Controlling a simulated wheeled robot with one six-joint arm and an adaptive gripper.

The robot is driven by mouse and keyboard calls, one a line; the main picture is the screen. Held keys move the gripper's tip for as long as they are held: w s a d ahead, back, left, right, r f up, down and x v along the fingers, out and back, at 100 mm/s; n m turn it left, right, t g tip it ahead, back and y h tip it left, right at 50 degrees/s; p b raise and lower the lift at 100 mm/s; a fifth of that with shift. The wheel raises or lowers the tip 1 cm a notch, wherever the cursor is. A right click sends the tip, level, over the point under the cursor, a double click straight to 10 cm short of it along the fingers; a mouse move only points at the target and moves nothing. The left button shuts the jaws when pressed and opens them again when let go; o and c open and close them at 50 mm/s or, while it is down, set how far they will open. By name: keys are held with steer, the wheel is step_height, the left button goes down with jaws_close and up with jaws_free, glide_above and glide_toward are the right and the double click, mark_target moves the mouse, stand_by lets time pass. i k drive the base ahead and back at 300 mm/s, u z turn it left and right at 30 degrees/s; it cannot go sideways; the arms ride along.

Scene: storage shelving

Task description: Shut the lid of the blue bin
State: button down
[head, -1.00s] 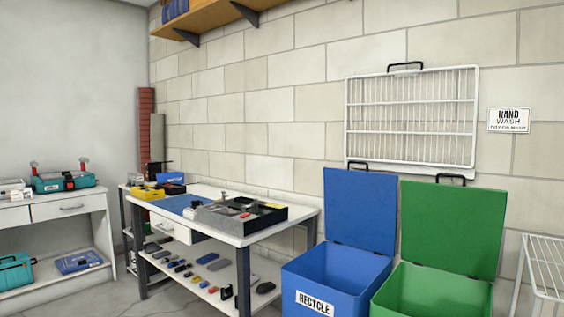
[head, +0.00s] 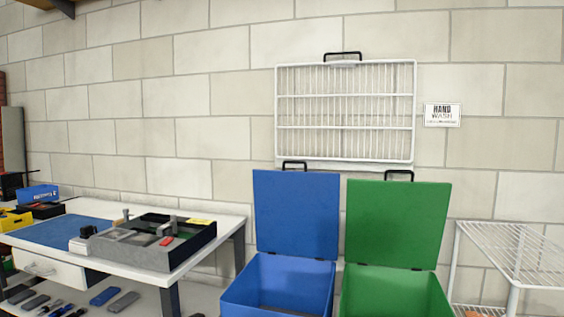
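The blue bin (head: 308,268) stands at the lower middle of the head view, against the block wall. Its blue lid (head: 297,214) is raised upright at the back, with a black handle (head: 295,163) on its top edge. The bin's inside shows as open, and its lower front is cut off by the picture's bottom edge. My gripper is not in view.
A green bin (head: 400,293) with its lid also raised stands just right of the blue bin. A white workbench (head: 210,220) with a grey tray is on the left. A white wire rack (head: 515,280) is at right. A wire grid (head: 345,112) hangs above.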

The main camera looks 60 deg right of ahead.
mark_target(297, 213)
steer(key=z, duration=0.65)
steer(key=i, duration=0.85)
steer(key=z, duration=0.8)
